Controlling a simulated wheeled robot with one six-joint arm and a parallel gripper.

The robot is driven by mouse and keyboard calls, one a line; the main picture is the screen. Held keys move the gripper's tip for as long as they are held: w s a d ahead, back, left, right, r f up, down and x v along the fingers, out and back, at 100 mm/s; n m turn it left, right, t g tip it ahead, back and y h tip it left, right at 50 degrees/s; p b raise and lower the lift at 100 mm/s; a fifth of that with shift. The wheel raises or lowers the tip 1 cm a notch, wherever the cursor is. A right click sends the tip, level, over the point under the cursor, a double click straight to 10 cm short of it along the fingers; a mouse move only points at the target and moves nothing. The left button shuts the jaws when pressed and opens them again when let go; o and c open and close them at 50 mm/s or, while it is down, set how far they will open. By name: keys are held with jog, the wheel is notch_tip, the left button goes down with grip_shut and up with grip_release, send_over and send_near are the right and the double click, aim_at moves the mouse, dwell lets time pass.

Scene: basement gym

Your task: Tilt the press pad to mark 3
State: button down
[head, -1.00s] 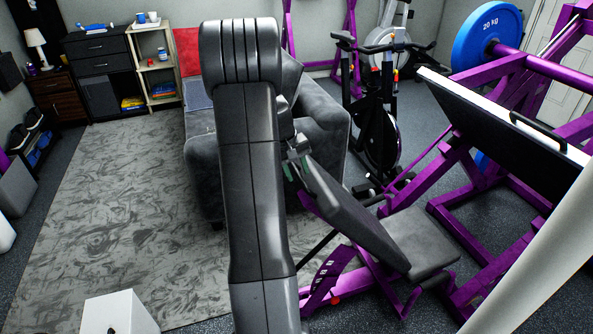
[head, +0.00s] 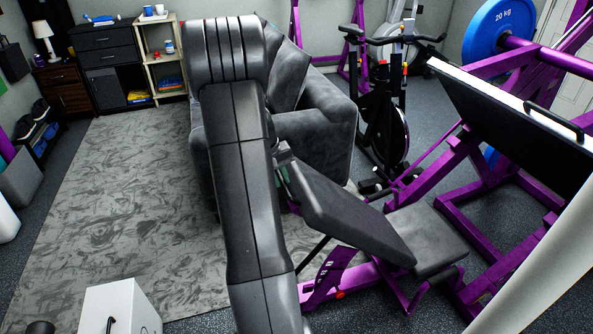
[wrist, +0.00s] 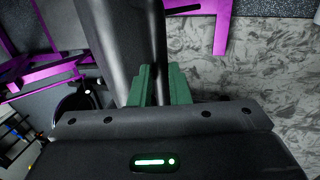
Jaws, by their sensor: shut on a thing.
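The press pad (head: 357,215) is the dark grey backrest of the purple leg press, in the middle of the head view. It leans back at a slant, its upper end toward my arm. My gripper (head: 284,180) is at that upper end, partly hidden behind my arm. In the wrist view its green fingers (wrist: 160,86) are shut on the pad's edge, and the dark pad (wrist: 118,45) stretches away from them. A purple slotted plate (head: 332,278) sits below the pad. Any mark numbers are too small to read.
The grey seat (head: 425,238) and the large tilted footplate (head: 515,125) are right of the pad. A grey sofa (head: 320,125) stands close behind my arm, and an exercise bike (head: 385,125) behind the press. A white box (head: 118,310) is at the front left. The patterned rug (head: 120,200) is clear.

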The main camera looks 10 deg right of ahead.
jog(key=a+f, duration=0.2)
jog(key=shift+s+a+f+b, duration=0.2)
jog(key=shift+a+f+b, duration=0.1)
jog(key=shift+b, duration=0.1)
jog(key=c, duration=1.4)
grip_release()
jog(key=shift+r, duration=0.1)
jog(key=shift+o, duration=0.2)
jog(key=shift+r, duration=0.1)
jog(key=p+v, duration=0.2)
jog(key=v, duration=1.1)
jog(key=shift+r, duration=0.25)
jog(key=shift+f, duration=0.1)
